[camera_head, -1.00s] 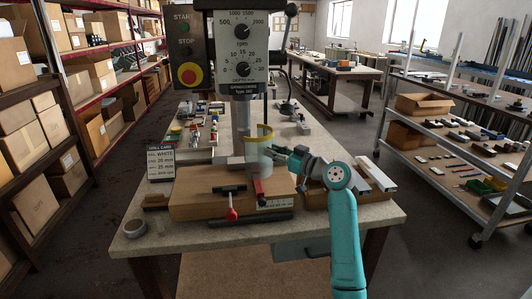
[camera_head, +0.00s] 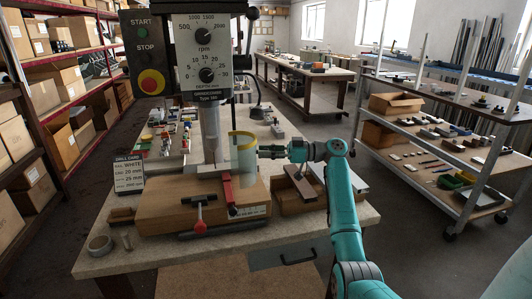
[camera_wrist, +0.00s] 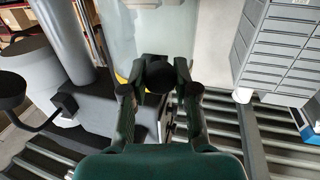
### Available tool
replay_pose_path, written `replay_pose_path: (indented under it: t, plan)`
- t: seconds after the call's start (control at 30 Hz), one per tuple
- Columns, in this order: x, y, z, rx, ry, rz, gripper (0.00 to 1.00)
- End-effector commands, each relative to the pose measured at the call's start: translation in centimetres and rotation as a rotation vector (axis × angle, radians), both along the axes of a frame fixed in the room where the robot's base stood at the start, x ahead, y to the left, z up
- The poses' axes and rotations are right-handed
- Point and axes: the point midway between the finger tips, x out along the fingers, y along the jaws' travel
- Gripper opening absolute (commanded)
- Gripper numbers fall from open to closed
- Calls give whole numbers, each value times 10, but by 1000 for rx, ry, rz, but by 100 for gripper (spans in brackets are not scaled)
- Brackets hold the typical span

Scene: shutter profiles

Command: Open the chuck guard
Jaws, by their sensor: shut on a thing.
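The chuck guard is a clear curved shield with a yellow rim (camera_head: 243,134), standing in front of the drill's column and spindle. It also fills the top of the wrist view as a pale see-through sheet (camera_wrist: 140,30). My gripper (camera_head: 263,152) reaches in from the right at the guard's right side. In the wrist view my gripper (camera_wrist: 158,82) is shut on a dark round knob (camera_wrist: 158,75) at the guard. How the knob joins the guard is hidden by the fingers.
The drill head (camera_head: 192,55) with its dials and red stop button hangs above. A drill card (camera_head: 129,173) stands left. Shelving (camera_head: 450,135) stands right, with bare floor between.

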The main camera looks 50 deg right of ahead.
Motion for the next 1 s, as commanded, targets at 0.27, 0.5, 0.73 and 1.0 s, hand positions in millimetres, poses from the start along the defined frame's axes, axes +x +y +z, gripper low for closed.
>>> replay_pose_path:
  t: [0.27,0.5,0.73,1.0]
  plan:
    - [1,1,-2,0,4,11,0]
    - [1,0,-3,1,5,10,42]
    - [1,0,-1,0,3,10,54]
    - [-6,-7,-1,0,3,8,54]
